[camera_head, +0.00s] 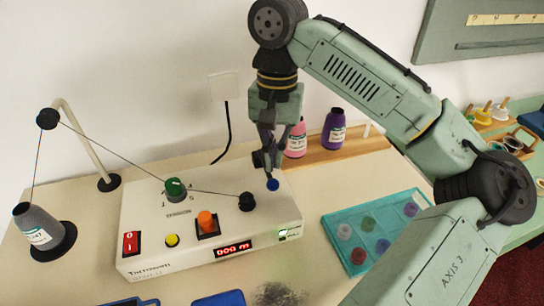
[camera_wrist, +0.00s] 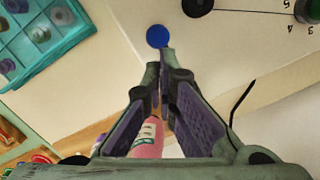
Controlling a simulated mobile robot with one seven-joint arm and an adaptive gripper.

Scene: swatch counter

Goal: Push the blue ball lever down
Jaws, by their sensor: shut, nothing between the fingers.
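The blue ball (camera_head: 272,185) of the lever shows at the back right of the white machine (camera_head: 150,262). It also shows in the wrist view as a blue disc (camera_wrist: 157,36), just beyond the fingertips. My gripper (camera_head: 269,164) points down above the ball, shut and empty. Its tips (camera_wrist: 160,62) lie close to the ball; I cannot tell whether they touch it. The lever's stem is mostly hidden behind or under the fingers.
Pink (camera_head: 296,140) and purple (camera_head: 334,130) bottles stand behind. A teal tray (camera_head: 334,228) lies right. Thread runs left to a grey cone (camera_head: 36,226).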

